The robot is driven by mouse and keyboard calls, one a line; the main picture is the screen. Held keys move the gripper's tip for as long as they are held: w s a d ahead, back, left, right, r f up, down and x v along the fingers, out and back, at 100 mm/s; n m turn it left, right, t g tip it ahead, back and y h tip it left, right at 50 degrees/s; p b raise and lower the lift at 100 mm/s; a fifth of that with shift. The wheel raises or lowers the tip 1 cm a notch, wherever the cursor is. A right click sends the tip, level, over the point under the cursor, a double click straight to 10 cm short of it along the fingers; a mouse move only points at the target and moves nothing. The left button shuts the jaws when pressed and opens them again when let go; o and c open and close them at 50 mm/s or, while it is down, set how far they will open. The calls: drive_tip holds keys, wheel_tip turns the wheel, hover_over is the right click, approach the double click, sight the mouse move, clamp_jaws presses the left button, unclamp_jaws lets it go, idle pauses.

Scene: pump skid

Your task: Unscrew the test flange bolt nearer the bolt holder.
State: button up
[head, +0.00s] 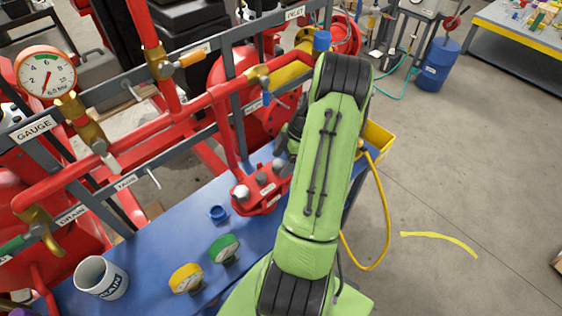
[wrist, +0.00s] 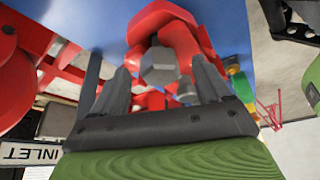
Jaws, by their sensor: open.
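In the wrist view a grey hex bolt head (wrist: 158,68) stands on a red flanged part (wrist: 172,32). My gripper (wrist: 161,70) is open, with one grey finger on each side of this head. I cannot tell whether the fingers touch it. A second, smaller-looking bolt (wrist: 187,93) shows beyond, near the right finger. In the head view my green arm hides most of my gripper and the bolt between its fingers. A red block (head: 262,190) with silver and dark round heads and small labels sits on the blue bench beside my arm; whether it is the bolt holder is unclear.
The blue bench (head: 160,245) holds a white mug (head: 101,278), a yellow cap-like piece (head: 186,278), a green one (head: 224,249) and a small blue ring (head: 218,213). Red pipes and grey rails (head: 150,150) crowd the left. A yellow hose (head: 385,215) hangs at right; floor beyond is open.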

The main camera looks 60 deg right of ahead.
drive_tip(key=shift+w+a+f, duration=0.2)
drive_tip(key=shift+a+f, duration=0.05)
drive_tip(key=shift+f, duration=0.4)
drive_tip(key=shift+c, duration=0.4)
drive_tip(key=c, duration=1.1)
drive_tip(key=n+g+b, duration=0.1)
drive_tip(key=n+b, duration=0.1)
drive_tip(key=n, duration=0.1)
drive_tip(key=shift+f, duration=0.2)
drive_tip(key=n+g+b, duration=0.1)
drive_tip(key=n, duration=0.1)
drive_tip(key=n+b, duration=0.1)
drive_tip(key=n, duration=0.1)
drive_tip(key=shift+g+y, duration=0.4)
drive_tip(key=n+g+b, duration=0.1)
drive_tip(key=n+b, duration=0.1)
drive_tip(key=n, duration=0.1)
drive_tip(key=n+g+b, duration=0.1)
drive_tip(key=n+b, duration=0.1)
drive_tip(key=n, duration=0.1)
drive_tip(key=shift+n+b, duration=0.3)
drive_tip(key=shift+b, duration=0.1)
drive_tip(key=shift+n+g+h+b, duration=0.3)
drive_tip(key=shift+n+b, duration=0.15)
drive_tip(key=shift+n, duration=0.15)
drive_tip(key=shift+r, duration=0.15)
